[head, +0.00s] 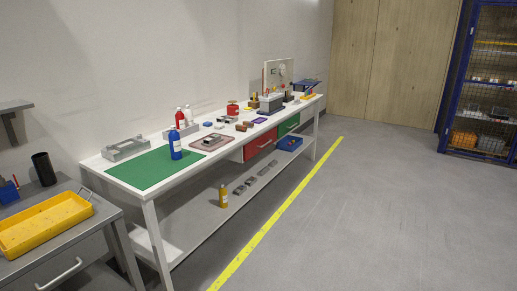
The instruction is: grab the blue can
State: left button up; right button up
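Neither of my grippers is in view.
The long white workbench (117,164) holds a grey metal fixture (124,149), a red bottle (181,119) and a pink tray (225,139). A grey cart with a yellow tray (45,222) stands at left. A yellow bottle (223,196) is on the lower shelf. The floor (350,220) is clear.

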aim_at(173, 137)
jog(key=i, duration=1.8)
